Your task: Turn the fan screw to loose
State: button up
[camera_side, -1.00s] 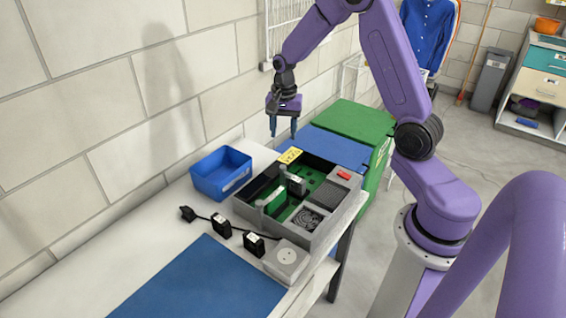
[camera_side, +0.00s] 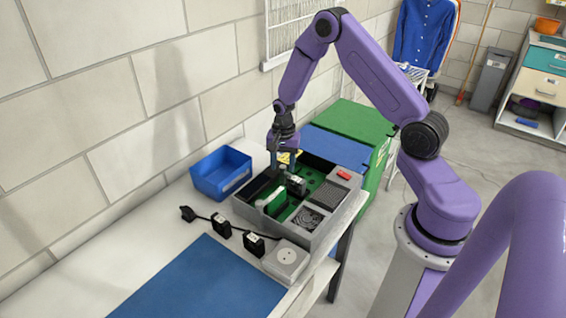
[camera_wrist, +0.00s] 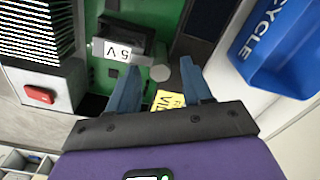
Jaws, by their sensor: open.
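The grey open case (camera_side: 240,207) with a green board inside stands on the table in the side view. A small grey hexagonal piece (camera_wrist: 160,73), which may be the screw, sits on the board edge in the wrist view. My gripper (camera_wrist: 159,68) is open and points down at the case's back part, its two blue fingers on either side of that piece with gaps. In the side view my gripper (camera_side: 283,168) is low over the case's back corner and partly covers the yellow label (camera_wrist: 167,101). The round fan grille (camera_side: 308,218) is at the case's front.
A red switch (camera_side: 343,175) is on the case's right part. A blue bin (camera_side: 222,173) stands left of the case. Cabled black plugs and a white socket box (camera_side: 286,259) lie in front, near a blue mat (camera_side: 203,284).

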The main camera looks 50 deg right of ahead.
grip_shut()
